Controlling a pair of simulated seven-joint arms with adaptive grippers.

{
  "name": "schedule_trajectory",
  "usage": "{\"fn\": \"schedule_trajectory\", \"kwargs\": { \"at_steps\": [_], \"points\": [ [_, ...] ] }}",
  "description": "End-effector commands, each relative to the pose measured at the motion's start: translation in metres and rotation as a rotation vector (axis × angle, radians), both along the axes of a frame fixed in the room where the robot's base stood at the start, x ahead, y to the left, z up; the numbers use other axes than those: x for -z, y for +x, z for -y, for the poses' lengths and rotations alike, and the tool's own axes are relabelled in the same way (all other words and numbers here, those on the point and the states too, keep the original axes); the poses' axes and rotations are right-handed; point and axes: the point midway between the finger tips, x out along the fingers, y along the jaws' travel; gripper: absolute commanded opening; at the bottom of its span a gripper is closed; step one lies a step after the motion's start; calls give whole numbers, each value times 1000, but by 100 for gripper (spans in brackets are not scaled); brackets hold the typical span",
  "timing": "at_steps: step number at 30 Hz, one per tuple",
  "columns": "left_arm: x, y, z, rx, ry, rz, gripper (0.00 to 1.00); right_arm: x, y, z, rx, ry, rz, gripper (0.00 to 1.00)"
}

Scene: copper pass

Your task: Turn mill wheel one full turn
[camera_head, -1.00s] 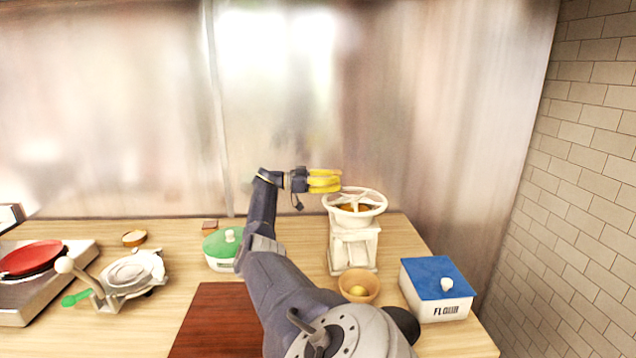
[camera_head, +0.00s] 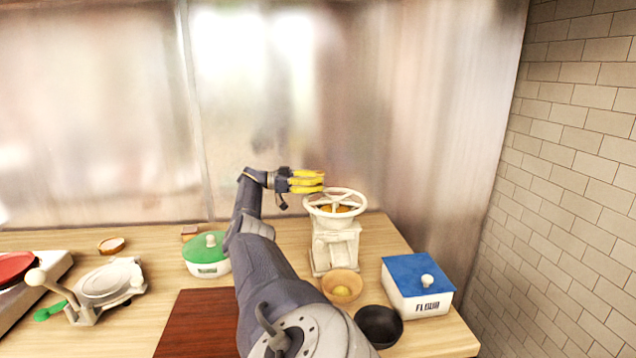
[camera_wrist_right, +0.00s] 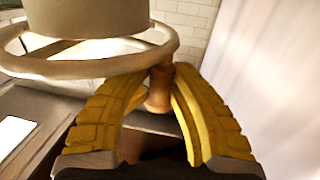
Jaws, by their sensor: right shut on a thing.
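The mill (camera_head: 334,247) is cream-white and stands upright on the wooden counter, with a spoked wheel (camera_head: 350,210) flat on top. My right gripper (camera_head: 322,181) has yellow fingers and is at the far left of the wheel's rim. In the right wrist view, the two fingers (camera_wrist_right: 160,85) are closed about a brown handle (camera_wrist_right: 160,92) by the wheel's rim (camera_wrist_right: 95,66). The fingers hide part of the handle. My left gripper is in neither view.
A tan bowl (camera_head: 341,288) with something yellow in it stands before the mill. A dark bowl (camera_head: 379,327) and the blue-lidded flour box (camera_head: 414,275) are to the right. A green-lidded pot (camera_head: 207,254) and a brown board (camera_head: 196,325) lie left. A metal wall stands behind.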

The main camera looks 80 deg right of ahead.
Motion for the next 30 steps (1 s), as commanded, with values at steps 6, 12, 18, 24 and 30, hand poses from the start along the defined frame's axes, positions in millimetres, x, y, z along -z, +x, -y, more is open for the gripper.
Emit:
{"fn": "schedule_trajectory", "kwargs": {
  "at_steps": [6, 12, 18, 24, 30],
  "points": [
    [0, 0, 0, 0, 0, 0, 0, 1, 1, 0, -2, 2, 1, 30],
    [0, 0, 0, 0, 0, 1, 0, 1, 0, 0, -1, 1, 1, 45],
    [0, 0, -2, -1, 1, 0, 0, -1, 0, 0, 0, 1, 0, 45],
    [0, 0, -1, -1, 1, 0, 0, -19, 0, 0, 0, -2, 0, 45],
    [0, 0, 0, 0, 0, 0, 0, -51, 0, 0, 0, -3, 2, 45]
  ]
}}
